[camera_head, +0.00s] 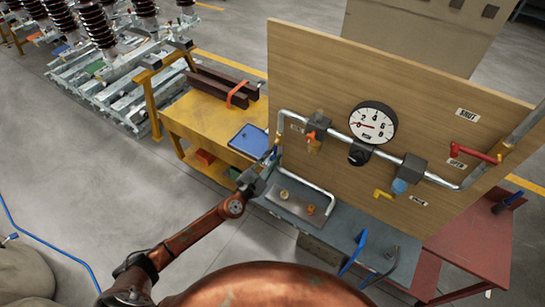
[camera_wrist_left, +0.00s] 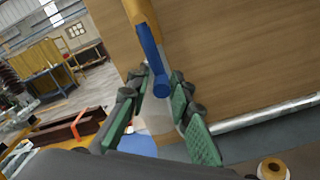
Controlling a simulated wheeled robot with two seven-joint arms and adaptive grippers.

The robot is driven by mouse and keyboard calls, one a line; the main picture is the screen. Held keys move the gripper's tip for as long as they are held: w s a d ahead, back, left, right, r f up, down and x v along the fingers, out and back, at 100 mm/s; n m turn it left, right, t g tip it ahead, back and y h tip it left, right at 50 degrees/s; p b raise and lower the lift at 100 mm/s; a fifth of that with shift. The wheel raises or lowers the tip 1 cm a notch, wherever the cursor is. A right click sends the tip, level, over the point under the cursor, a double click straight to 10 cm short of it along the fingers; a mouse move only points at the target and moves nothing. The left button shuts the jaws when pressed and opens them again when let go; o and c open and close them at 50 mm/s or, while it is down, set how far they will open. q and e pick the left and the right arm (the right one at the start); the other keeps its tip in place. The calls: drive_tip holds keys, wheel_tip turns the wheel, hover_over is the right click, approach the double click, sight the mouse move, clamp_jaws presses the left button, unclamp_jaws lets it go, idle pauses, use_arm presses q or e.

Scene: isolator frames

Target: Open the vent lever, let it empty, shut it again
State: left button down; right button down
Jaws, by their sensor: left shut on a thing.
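My left gripper (camera_head: 268,165) is at the left edge of the upright wooden panel (camera_head: 310,70). In the left wrist view its green-padded fingers (camera_wrist_left: 160,105) are shut on a blue lever (camera_wrist_left: 152,55), which hangs from a yellow fitting (camera_wrist_left: 138,12). In the head view this lever is small and partly hidden by the gripper. A grey pipe (camera_head: 340,136) runs across the panel, with a round dial gauge (camera_head: 373,123) above it; its red needle points left. A red lever (camera_head: 475,152) lies at the pipe's right end. My right gripper is not in view.
A grey bench (camera_head: 275,209) below the panel bears a metal tray (camera_head: 300,201) with small brass fittings. A blue-handled tool (camera_head: 354,252) is at its front. A yellow cart (camera_head: 195,115) with a blue tray (camera_head: 249,140) stands left.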

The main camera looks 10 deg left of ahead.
use_arm(q)
drive_tip(key=shift+d+r, duration=0.2)
drive_tip(key=c, duration=2)
unclamp_jaws()
drive_tip(key=shift+d, duration=0.1)
drive_tip(key=shift+o, duration=0.3)
drive_tip(key=shift+a+f, duration=0.1)
drive_tip(key=shift+a, duration=0.1)
drive_tip(key=shift+s+a, duration=0.1)
drive_tip(key=shift+s, duration=0.05)
drive_tip(key=v, duration=1.1)
drive_tip(key=shift+s, duration=0.4)
